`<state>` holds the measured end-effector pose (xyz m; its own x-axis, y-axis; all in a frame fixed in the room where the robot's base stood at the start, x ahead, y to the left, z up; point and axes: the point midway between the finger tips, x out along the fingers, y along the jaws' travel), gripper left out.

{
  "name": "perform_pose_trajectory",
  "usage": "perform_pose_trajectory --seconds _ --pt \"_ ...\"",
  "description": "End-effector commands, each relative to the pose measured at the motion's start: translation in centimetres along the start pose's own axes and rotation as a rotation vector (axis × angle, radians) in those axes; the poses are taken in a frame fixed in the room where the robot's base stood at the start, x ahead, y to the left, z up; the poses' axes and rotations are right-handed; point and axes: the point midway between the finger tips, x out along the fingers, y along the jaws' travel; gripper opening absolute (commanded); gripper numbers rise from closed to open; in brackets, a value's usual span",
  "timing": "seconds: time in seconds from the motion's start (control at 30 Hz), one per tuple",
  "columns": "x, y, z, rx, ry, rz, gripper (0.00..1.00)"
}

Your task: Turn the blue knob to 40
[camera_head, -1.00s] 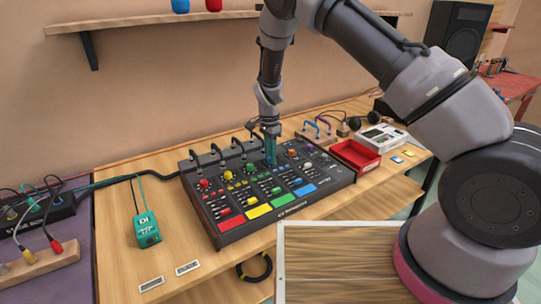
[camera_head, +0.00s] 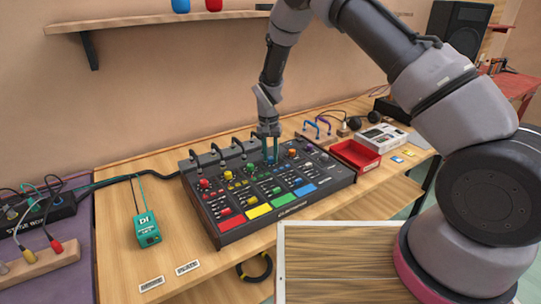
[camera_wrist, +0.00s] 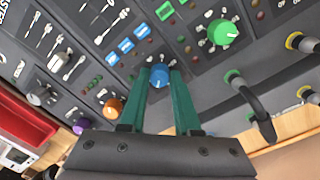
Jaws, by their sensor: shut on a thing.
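The blue knob (camera_wrist: 159,76) sits on the black mixer panel (camera_head: 232,211) and shows between my fingertips in the wrist view. My gripper (camera_wrist: 160,80) has its two green fingers on either side of the knob, shut on it. In the head view my gripper (camera_head: 271,152) points down at the upper middle of the mixer. The knob's pointer and any scale numbers around it are too small to read.
A green knob (camera_wrist: 222,32) and an orange knob (camera_wrist: 113,107) flank the blue one. Black cables with plugs (camera_wrist: 251,100) rise along the mixer's back edge. A red tray (camera_head: 356,155) stands right of the mixer, and a green box (camera_head: 147,231) left.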

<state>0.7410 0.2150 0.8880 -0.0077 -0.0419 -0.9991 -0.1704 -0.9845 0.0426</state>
Motion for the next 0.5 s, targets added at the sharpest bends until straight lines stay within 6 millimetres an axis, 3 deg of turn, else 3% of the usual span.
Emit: perform_pose_trajectory --seconds 0.5 --pt "-0.06 -0.05 0.01 -0.094 0.005 -0.001 0.00"
